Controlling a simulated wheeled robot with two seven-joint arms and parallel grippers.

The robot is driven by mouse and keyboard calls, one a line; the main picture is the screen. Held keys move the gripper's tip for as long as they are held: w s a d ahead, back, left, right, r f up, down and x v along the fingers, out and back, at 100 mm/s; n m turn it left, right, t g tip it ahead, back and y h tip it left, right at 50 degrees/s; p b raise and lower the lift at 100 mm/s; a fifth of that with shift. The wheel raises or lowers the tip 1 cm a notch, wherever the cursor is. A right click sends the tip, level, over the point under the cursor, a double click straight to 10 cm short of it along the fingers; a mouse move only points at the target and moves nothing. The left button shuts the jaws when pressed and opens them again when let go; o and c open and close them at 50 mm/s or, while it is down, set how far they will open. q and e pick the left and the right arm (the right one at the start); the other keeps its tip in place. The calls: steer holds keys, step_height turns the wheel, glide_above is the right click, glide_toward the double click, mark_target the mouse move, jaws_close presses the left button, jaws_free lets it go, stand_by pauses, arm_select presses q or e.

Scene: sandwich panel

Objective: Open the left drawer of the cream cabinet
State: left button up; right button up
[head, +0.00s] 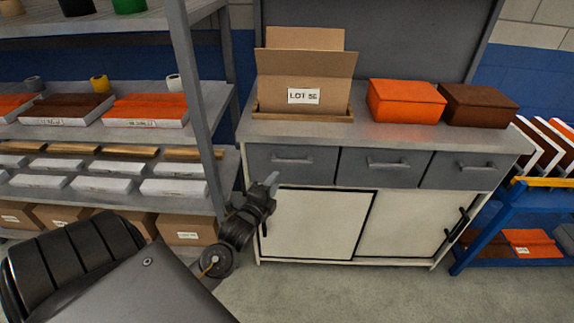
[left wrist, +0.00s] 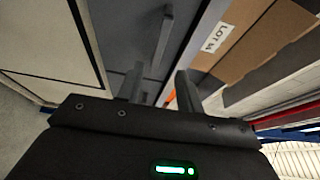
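The cream cabinet (head: 318,222) stands ahead, with three grey drawers under its worktop. The left drawer (head: 262,158) looks flush with the others, with a grey bar handle (head: 293,160). In the left wrist view this handle (left wrist: 165,38) lies ahead of and, in the picture, between the fingertips. My left gripper (head: 270,184) is in front of the cabinet, just below and left of the handle. Its fingers (left wrist: 160,82) are apart with nothing held. I cannot tell any contact with the handle. My right gripper is not in view.
A carton marked LOT 5E (head: 305,85), an orange box (head: 405,100) and a brown box (head: 478,104) sit on the worktop. A grey shelving rack (head: 196,75) stands close at left, a blue rack (head: 487,228) at right. Floor in front is clear.

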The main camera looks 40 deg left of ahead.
arm_select(q)
glide_above(287, 168)
steer(key=s+d, duration=0.4)
steer(key=s, duration=0.1)
steer(key=shift+w+a+f, duration=0.2)
steer(key=shift+w+f, duration=0.05)
steer(key=shift+f, duration=0.2)
